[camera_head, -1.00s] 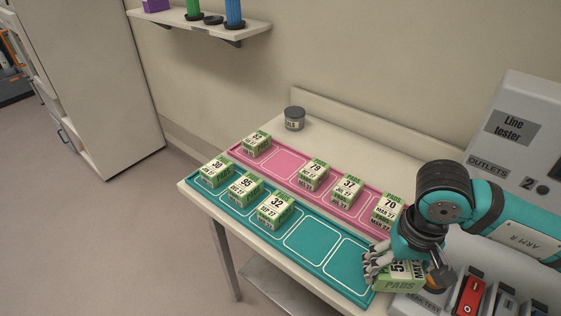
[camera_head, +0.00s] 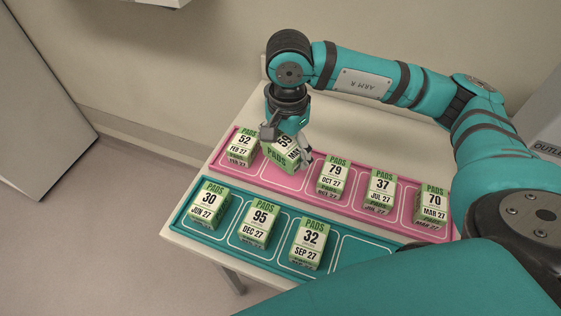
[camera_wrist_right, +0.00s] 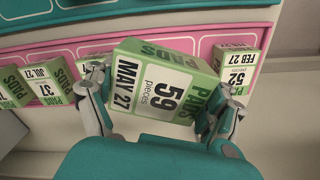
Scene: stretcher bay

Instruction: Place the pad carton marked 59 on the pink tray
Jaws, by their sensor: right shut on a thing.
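The pad carton marked 59 (camera_head: 283,155) is green and white and tilted in my right gripper (camera_head: 287,141). The gripper is shut on it, over the pink tray (camera_head: 285,180), between the cartons marked 52 and 79. In the right wrist view the carton (camera_wrist_right: 160,85) lies between the fingers, its label reading 59 and MAY 27. I cannot tell whether its underside touches the tray. My left gripper is not in view.
On the pink tray stand cartons 52 (camera_head: 241,147), 79 (camera_head: 333,179), 37 (camera_head: 379,188) and 70 (camera_head: 431,206). The teal tray (camera_head: 345,250) in front holds cartons 30 (camera_head: 208,206), 95 (camera_head: 259,222) and 32 (camera_head: 309,243), with bare slots to the right.

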